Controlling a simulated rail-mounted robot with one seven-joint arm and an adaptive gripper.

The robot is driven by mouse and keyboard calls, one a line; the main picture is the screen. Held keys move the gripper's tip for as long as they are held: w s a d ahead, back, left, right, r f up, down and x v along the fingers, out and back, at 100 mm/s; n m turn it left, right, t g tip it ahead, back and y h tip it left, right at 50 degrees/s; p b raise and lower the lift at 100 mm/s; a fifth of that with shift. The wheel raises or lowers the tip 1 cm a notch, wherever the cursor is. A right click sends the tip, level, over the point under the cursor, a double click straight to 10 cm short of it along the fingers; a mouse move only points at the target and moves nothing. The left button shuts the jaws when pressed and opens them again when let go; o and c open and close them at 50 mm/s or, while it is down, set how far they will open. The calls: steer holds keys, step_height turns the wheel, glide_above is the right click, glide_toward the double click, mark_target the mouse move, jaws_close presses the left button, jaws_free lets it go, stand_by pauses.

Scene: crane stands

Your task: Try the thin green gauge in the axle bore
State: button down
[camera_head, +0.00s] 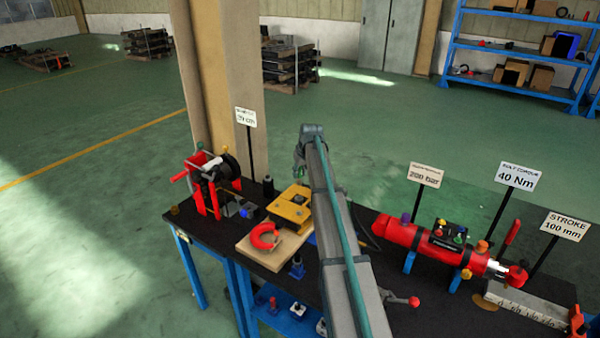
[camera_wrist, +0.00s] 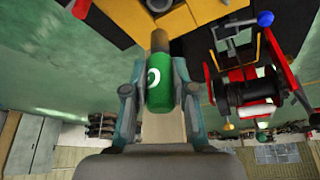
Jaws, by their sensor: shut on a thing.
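The thin green gauge (camera_wrist: 160,88) is a green cylinder with a white ring-shaped mark and a narrower grey-brown end. My gripper (camera_wrist: 159,92) is shut on its green body, with one finger on each side, in the wrist view. The narrow end points away from the wrist, toward the dark bench top. A yellow block with a dark middle (camera_head: 290,207) lies on the bench; part of it shows at the top of the wrist view (camera_wrist: 190,14). In the head view my arm largely hides the gripper and gauge.
A red winch with a dark drum (camera_head: 215,175) stands left on the bench, right in the wrist view (camera_wrist: 248,88). A red horseshoe-shaped piece (camera_head: 264,236) lies on a wooden board (camera_head: 285,251). A red hydraulic cylinder (camera_head: 425,243) and sign posts occupy the right side.

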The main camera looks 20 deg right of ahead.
mark_target(300, 180)
steer(key=shift+w+a, duration=0.1)
steer(key=shift+w, duration=0.05)
steer(key=shift+f, duration=0.1)
steer(key=shift+f+b, duration=1.5)
steer(key=shift+f, duration=1.35)
steer(key=shift+f+b, duration=0.85)
steer(key=shift+f, duration=0.8)
steer(key=shift+r, duration=0.15)
steer(key=shift+r+p, duration=1.15)
steer(key=shift+r, duration=2.05)
